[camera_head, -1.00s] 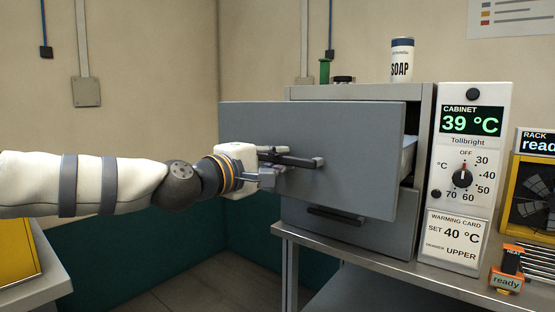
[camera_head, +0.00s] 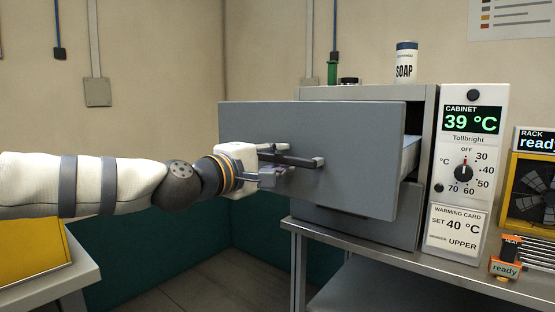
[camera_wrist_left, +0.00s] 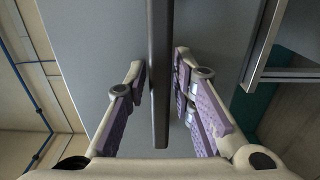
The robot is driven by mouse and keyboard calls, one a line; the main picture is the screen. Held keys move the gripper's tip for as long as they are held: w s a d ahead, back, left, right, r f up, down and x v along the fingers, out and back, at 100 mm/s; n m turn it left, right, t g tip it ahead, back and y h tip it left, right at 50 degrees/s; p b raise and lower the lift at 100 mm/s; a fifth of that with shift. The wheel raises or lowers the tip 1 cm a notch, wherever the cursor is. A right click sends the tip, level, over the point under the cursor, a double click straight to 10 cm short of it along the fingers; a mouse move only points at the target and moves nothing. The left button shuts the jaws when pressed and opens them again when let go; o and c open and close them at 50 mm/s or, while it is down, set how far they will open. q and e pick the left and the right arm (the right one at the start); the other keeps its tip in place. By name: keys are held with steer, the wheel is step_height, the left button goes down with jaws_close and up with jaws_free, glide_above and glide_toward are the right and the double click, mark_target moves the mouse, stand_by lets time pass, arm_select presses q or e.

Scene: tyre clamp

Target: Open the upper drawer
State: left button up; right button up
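The grey upper drawer (camera_head: 350,150) stands well out of the cabinet (camera_head: 425,100), its front in front of the lower drawer. Its dark bar handle (camera_head: 305,161) runs across the front. My left gripper (camera_head: 277,166) is at the handle. In the left wrist view, the purple-padded fingers (camera_wrist_left: 158,85) stand on either side of the handle (camera_wrist_left: 160,60), with a narrow gap showing on both sides. The gripper looks open around the bar. The lower drawer (camera_head: 360,228) is shut and partly hidden. My right gripper is not in view.
A soap can (camera_head: 405,62), a green bottle (camera_head: 332,72) and a dark lid stand on the cabinet. A control panel (camera_head: 467,150) reads 39 °C; its card says 40 °C, upper. A rack is at right. A yellow object (camera_head: 35,245) lies on the left table.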

arm_select(q)
steer(key=shift+s+a, duration=0.1)
